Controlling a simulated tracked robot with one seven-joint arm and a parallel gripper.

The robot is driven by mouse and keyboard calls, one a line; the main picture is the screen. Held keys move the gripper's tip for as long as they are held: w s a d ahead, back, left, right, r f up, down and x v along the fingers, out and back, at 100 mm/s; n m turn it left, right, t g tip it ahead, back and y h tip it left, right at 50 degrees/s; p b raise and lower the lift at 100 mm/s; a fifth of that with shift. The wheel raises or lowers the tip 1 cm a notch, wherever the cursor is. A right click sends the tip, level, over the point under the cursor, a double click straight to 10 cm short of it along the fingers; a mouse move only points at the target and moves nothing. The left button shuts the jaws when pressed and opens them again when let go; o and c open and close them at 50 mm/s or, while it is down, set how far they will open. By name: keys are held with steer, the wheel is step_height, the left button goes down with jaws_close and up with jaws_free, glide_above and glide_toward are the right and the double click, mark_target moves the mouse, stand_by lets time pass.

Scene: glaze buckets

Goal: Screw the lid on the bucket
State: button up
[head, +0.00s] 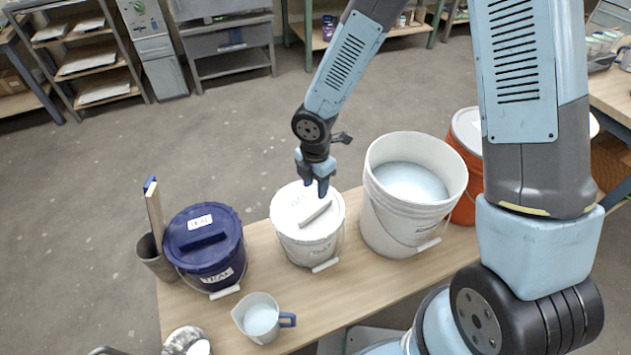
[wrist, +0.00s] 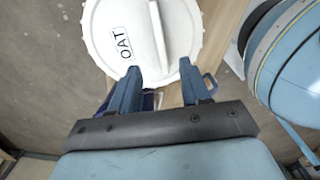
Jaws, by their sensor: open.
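A white lid marked OAT (head: 295,207), with a raised bar across its top, lies on a small white bucket (head: 312,248) in the middle of the bench. I cannot tell whether it is screwed tight. The lid also shows in the wrist view (wrist: 110,22), its bar running up between the finger lines. My gripper (head: 316,190) is over the lid near its far side in the head view. In the wrist view my gripper (wrist: 160,68) has its two fingers apart, with nothing visible between them but the lid's edge and bar end. Whether they touch the lid is unclear.
A dark blue lidded bucket (head: 222,270) stands left and an open white bucket of pale liquid (head: 425,225) right, both close by. An orange bucket (head: 465,205) stands beyond. A jug (head: 262,322) is in front. A holder (head: 152,250) with a brush stands far left.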

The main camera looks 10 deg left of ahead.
mark_target(316, 210)
steer(key=shift+f, duration=5.45)
steer(key=shift+s, duration=0.1)
steer(key=shift+s+d, duration=0.1)
jaws_close()
steer(key=shift+f, duration=0.1)
steer(key=shift+c, duration=2)
jaws_free()
